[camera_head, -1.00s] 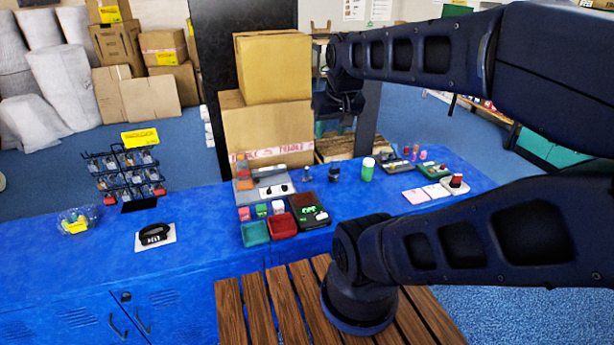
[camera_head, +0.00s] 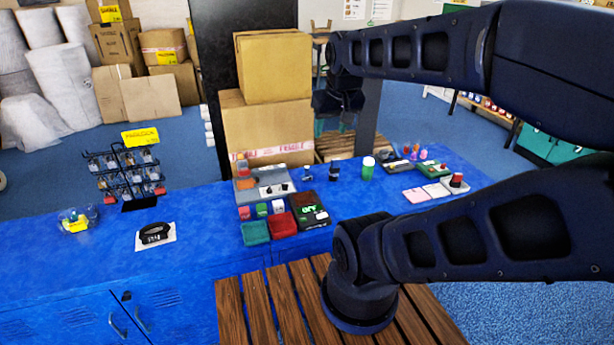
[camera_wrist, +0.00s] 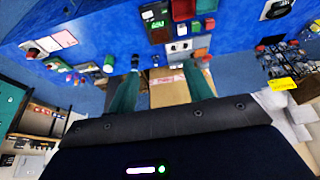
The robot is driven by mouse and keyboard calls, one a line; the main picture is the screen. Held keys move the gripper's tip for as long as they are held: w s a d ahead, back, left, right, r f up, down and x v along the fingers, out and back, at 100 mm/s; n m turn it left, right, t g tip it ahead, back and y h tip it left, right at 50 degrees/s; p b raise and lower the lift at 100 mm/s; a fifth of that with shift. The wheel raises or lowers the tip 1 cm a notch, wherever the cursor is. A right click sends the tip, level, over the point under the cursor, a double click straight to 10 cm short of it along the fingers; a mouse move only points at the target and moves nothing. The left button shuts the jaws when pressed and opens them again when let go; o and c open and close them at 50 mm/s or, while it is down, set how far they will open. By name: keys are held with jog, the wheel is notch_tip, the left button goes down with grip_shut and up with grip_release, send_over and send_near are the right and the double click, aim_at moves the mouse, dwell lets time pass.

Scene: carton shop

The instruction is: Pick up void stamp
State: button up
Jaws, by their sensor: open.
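No label reading "void" can be made out, so I cannot tell which item is the void stamp. Two small dark-topped upright items, a left one (camera_head: 307,173) and a right one (camera_head: 334,173), stand on the blue counter (camera_head: 200,205) behind the black box with green lettering. A red-knobbed item (camera_head: 457,180) stands on a white pad at the right end. Small red, green and white blocks (camera_head: 262,209) stand in front of the grey tray. In the wrist view my gripper (camera_wrist: 167,67) is open with nothing between its fingers, facing the counter from above it.
A green bottle (camera_head: 368,168) stands right of the dark items. The grey tray (camera_head: 272,182), green tray (camera_head: 256,234), red tray (camera_head: 282,225) and black box (camera_head: 309,211) crowd the middle. A wire rack (camera_head: 124,178) stands left. Large cartons (camera_head: 268,125) rise behind.

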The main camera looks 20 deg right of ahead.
jog(key=w+d+f+n+g+h, duration=0.15)
jog(key=w+n, duration=0.25)
jog(key=w, duration=1)
jog(key=n+g+h, duration=0.3)
jog(key=n+g, duration=0.1)
jog(key=n, duration=0.9)
send_over(302, 177)
jog(key=shift+t, duration=0.25)
notch_tip(302, 177, down, 41)
jog(key=shift+r, duration=0.1)
jog(key=shift+w+x, duration=0.15)
jog(key=shift+x, duration=1.15)
jog(key=shift+w+x, duration=0.15)
jog(key=shift+x, duration=1.15)
jog(key=shift+c, duration=0.2)
jog(key=c, duration=1)
